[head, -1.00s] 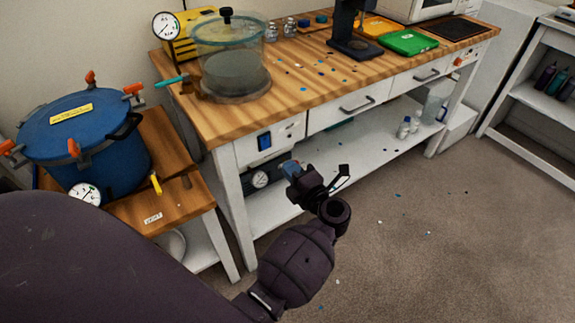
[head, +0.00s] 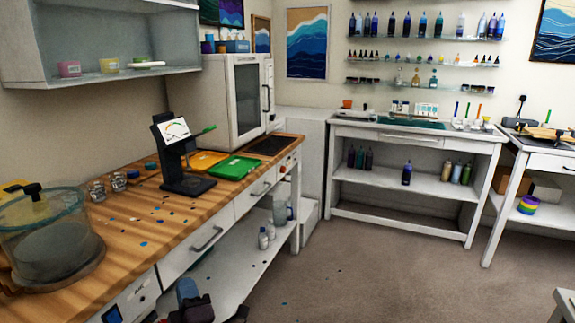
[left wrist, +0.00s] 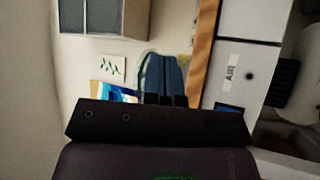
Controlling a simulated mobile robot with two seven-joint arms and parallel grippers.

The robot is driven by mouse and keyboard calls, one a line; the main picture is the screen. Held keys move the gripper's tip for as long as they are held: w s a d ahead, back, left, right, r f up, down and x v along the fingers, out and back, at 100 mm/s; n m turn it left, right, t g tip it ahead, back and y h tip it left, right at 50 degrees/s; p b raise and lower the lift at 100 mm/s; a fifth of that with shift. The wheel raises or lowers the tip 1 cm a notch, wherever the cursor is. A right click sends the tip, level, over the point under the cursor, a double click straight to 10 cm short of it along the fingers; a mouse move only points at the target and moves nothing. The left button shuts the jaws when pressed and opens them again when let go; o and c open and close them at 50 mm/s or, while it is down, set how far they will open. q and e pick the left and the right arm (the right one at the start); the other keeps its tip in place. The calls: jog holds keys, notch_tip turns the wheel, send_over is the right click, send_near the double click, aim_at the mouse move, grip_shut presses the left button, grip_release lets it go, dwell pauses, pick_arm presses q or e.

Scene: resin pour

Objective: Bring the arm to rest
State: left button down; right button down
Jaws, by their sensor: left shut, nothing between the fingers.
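My left gripper (head: 193,300) shows at the bottom edge of the head view, in front of the wooden workbench (head: 165,230). It is shut and empty. Most of the left arm is below the frame. In the left wrist view the shut blue-grey fingers (left wrist: 163,78) point toward a pale wall, with a white panel beside them. My right gripper is not in view.
A clear vacuum chamber (head: 45,240) stands on the bench at the left. A black stand (head: 183,160), an orange mat and a green tray (head: 234,167) are farther back. White shelving (head: 400,180) stands at the far wall. The floor (head: 350,265) ahead is mostly clear.

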pick_arm(q)
jog(key=s+d+f+m+g+h+p, duration=0.1)
jog(key=s+f+m+h, duration=0.1)
jog(key=s+m+h, duration=0.35)
jog(key=s+d+f+m+h+p, duration=0.1)
jog(key=s+d+f+m+h, duration=0.15)
jog(key=m+h, duration=0.65)
jog(key=s+a+f+m+g+y, duration=0.1)
jog(key=s+a+f+m+g, duration=0.1)
jog(key=s, duration=0.6)
jog(key=s+a+f+m+g+y+p, duration=0.1)
jog(key=s+a+f+m+g, duration=0.1)
jog(key=s, duration=0.6)
jog(key=s+a+f+m+g+y+p, duration=0.1)
jog(key=s+a+f+m+g+y, duration=0.1)
jog(key=s+f, duration=0.5)
jog(key=s+a+g, duration=0.1)
jog(key=a, duration=0.1)
jog(key=shift+s+a+m, duration=0.15)
jog(key=shift+a+m, duration=0.2)
jog(key=shift+a, duration=0.05)
